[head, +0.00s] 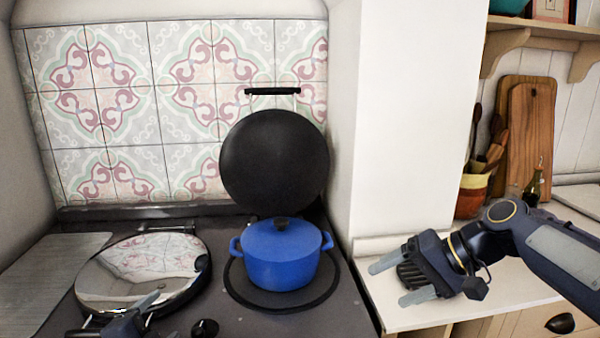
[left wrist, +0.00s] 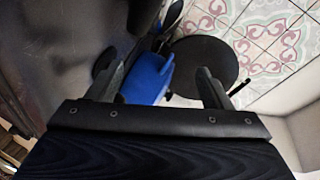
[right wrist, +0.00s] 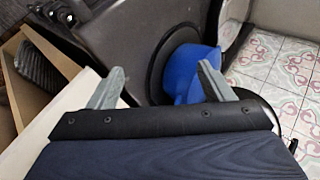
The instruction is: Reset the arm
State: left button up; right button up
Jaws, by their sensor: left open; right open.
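My right gripper (head: 392,280) is open and empty above the cream counter at the right, with its fingers pointing left toward the stove. Its two spread fingers also show in the right wrist view (right wrist: 162,88). My left gripper (head: 148,304) shows only in part at the bottom left of the head view, in front of the round shiny lid. In the left wrist view its fingers (left wrist: 162,85) are apart with nothing held between them. A blue lidded pot (head: 281,258) stands on the right hotplate, apart from both grippers.
A black round hotplate cover (head: 274,160) stands raised behind the pot. A shiny domed cover (head: 140,270) lies shut on the left of the dark stove. Cutting boards (head: 530,135), a utensil crock (head: 471,195) and a bottle (head: 533,188) stand at the back of the right counter (head: 405,316).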

pick_arm(q)
jog(key=s+d+n+g+h+p, duration=0.1)
jog(key=s+n+g, duration=0.3)
jog(key=s+n, duration=0.4)
jog(key=s+d+n+g+h+p, duration=0.1)
jog(key=s+d+n+g+p, duration=0.2)
jog(key=s+n, duration=0.5)
jog(key=s+d+g, duration=0.1)
jog(key=s+g, duration=0.1)
jog(key=s, duration=0.4)
jog(key=shift+d+f+n+g, duration=0.15)
jog(key=shift+d+n+g, duration=0.15)
jog(key=shift+d, duration=0.05)
pick_arm(e)
jog(key=s+d+f+t+h, duration=0.1)
jog(key=s+f, duration=0.3)
jog(key=s, duration=0.8)
jog(key=s+d+f+t+h, duration=0.1)
jog(key=s+f+h, duration=0.3)
jog(key=s, duration=0.7)
jog(key=shift+s+d+f+n+t, duration=0.3)
jog(key=shift+s+d+f+n, duration=0.1)
jog(key=shift+d, duration=0.2)
pick_arm(q)
jog(key=shift+w, duration=0.1)
jog(key=shift+c, duration=0.2)
pick_arm(e)
jog(key=shift+c, duration=0.3)
